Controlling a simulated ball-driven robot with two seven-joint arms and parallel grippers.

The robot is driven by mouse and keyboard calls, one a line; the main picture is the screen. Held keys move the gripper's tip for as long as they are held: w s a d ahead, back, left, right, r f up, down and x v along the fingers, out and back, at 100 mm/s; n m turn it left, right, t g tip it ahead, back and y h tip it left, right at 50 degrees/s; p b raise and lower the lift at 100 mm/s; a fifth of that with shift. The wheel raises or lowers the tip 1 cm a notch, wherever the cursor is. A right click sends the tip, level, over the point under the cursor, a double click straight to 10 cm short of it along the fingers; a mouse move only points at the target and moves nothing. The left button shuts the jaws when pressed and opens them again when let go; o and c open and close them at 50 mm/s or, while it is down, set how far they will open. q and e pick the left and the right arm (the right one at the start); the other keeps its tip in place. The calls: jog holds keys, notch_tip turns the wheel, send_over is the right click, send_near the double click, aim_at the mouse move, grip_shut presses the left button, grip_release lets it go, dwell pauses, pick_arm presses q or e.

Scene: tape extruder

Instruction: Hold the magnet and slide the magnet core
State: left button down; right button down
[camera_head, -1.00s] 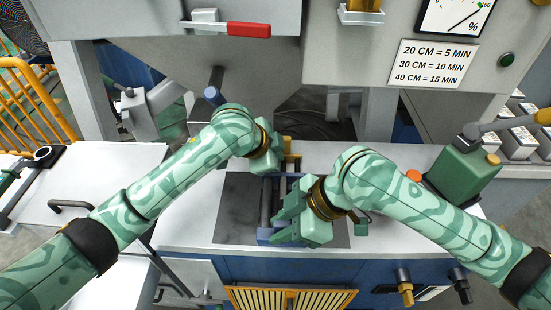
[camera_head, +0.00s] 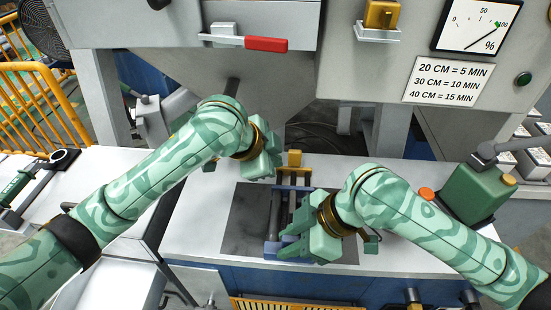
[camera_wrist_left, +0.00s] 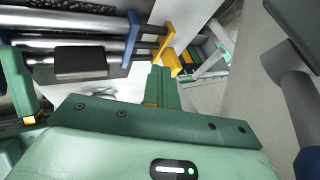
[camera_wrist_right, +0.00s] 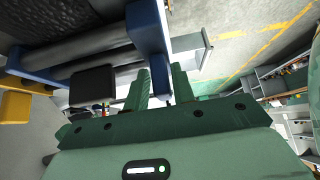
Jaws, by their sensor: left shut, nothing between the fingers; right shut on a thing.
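The magnet device is a blue frame (camera_head: 272,249) with grey rods (camera_head: 274,215) lying on a dark plate on the bench. Its yellow end block (camera_head: 294,158) is at the far end, also in the left wrist view (camera_wrist_left: 172,62). A black block (camera_wrist_left: 80,62) sits along the rods; I cannot tell which part is the core. My right gripper (camera_head: 284,246) is shut on the near blue end piece, seen between its fingers in the right wrist view (camera_wrist_right: 150,35). My left gripper (camera_head: 270,165) is shut and empty, just left of the yellow block, apparently apart from it.
The dark plate (camera_head: 245,222) is bare left of the device. A green container (camera_head: 476,195) and an orange button (camera_head: 426,193) are to the right. A red-handled lever (camera_head: 266,44) and a dial (camera_head: 478,25) are on the machine above.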

jog(key=shift+d, duration=0.2)
jog(key=shift+a, duration=0.2)
pick_arm(q)
notch_tip(320, 180, up, 8)
dwell(0.5)
pick_arm(e)
jog(key=c, duration=1.1)
grip_release()
